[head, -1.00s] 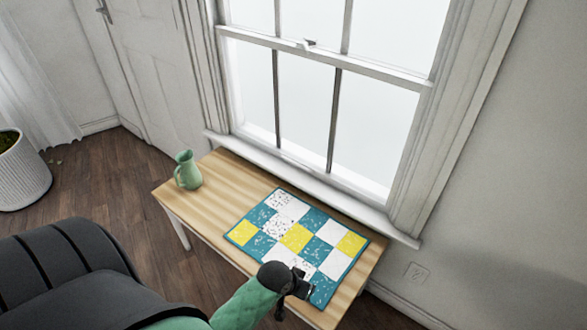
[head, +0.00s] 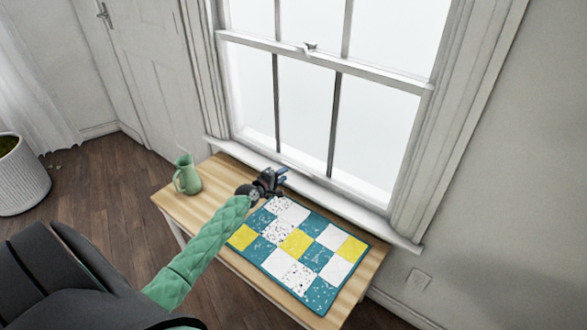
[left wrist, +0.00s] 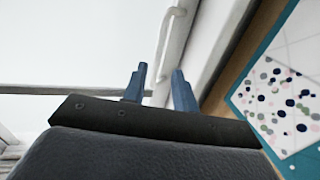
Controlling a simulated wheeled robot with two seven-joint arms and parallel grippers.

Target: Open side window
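The white side window (head: 385,77) stands behind the table in the head view, with dark vertical bars and a small latch (head: 309,46) on its middle rail. Its lower sash appears down at the sill (head: 310,187). My left gripper (head: 276,176) is just in front of the sill, over the table's back edge. In the left wrist view the left gripper's two blue fingers (left wrist: 160,82) are apart with nothing seen held. A white, handle-like bar (left wrist: 172,42) on the window frame shows just beyond the fingertips; contact cannot be told. My right gripper is not in view.
A wooden table (head: 222,172) stands under the window. It carries a green pitcher (head: 187,177) at left and a patchwork mat (head: 299,241), whose dotted patch (left wrist: 275,100) shows in the wrist view. A white planter (head: 20,180) stands far left on the floor.

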